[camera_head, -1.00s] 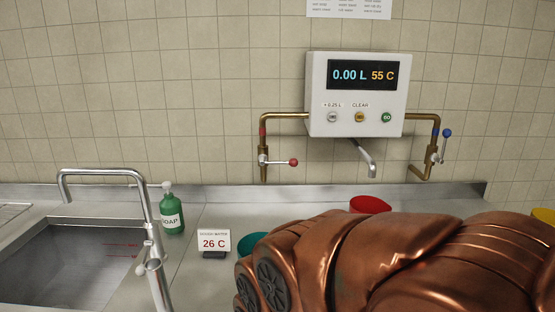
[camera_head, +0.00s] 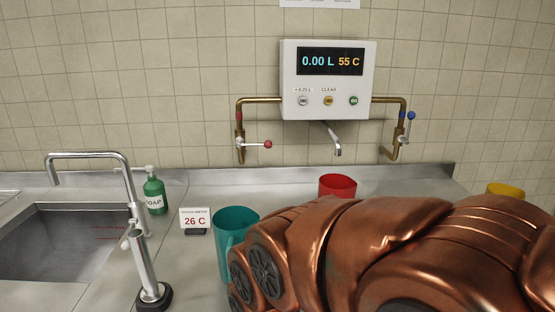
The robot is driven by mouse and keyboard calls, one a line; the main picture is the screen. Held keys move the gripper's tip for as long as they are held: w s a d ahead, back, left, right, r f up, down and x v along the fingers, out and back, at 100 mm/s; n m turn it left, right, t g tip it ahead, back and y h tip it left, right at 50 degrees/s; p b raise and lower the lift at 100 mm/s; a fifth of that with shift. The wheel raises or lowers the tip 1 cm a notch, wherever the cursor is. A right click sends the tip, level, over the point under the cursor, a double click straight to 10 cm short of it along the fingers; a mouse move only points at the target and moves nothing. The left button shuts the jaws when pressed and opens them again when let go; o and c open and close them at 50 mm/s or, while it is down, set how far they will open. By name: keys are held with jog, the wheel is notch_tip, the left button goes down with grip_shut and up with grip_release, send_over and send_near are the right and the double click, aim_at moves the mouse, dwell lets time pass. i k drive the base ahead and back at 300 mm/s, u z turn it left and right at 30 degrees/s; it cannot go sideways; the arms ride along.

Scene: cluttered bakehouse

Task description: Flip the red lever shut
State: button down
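The red lever (camera_head: 257,144) is on the brass pipe with the red band, left of the white water meter box. Its handle points sideways to the right, across the upright pipe, and ends in a red knob. The blue lever (camera_head: 408,126) on the right pipe stands upright with its knob at the top. My copper-coloured arm fills the lower right of the view. My gripper is not in view, and nothing of mine touches the red lever.
The meter box (camera_head: 328,80) reads 0.00 L and 55 C, with a spout (camera_head: 333,140) below. A red cup (camera_head: 338,185), teal jug (camera_head: 235,232), yellow container (camera_head: 506,189), soap bottle (camera_head: 154,193), thermometer display (camera_head: 195,219) and sink tap (camera_head: 135,210) stand on the counter.

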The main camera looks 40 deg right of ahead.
aim_at(239, 141)
jog(key=u, duration=0.05)
jog(key=k, duration=0.25)
jog(key=u, duration=1.55)
jog(key=i, duration=1.4)
jog(key=z, duration=2.05)
